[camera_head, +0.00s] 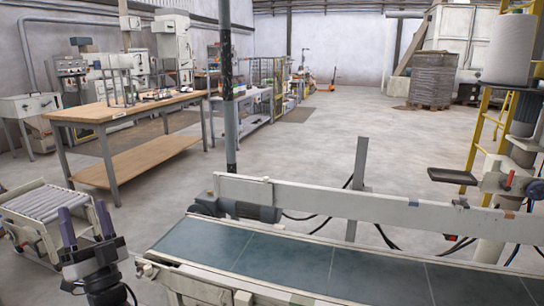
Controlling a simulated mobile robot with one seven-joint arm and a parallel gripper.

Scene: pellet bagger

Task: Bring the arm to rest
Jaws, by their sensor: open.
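My gripper (85,222) is at the lower left of the head view. Its two purple-grey fingers point up and stand apart, with nothing between them. It is in front of the roller conveyor and to the left of the near end of the belt conveyor, apart from the belt. The rest of my arm runs out of the bottom of the frame, so most of its pose is hidden.
A belt conveyor (285,258) with a pale side rail crosses the lower right. A roller conveyor (45,203) stands at the left. A post (229,90) rises behind the belt. A wooden workbench (95,112) stands further back. Open floor (310,140) lies beyond.

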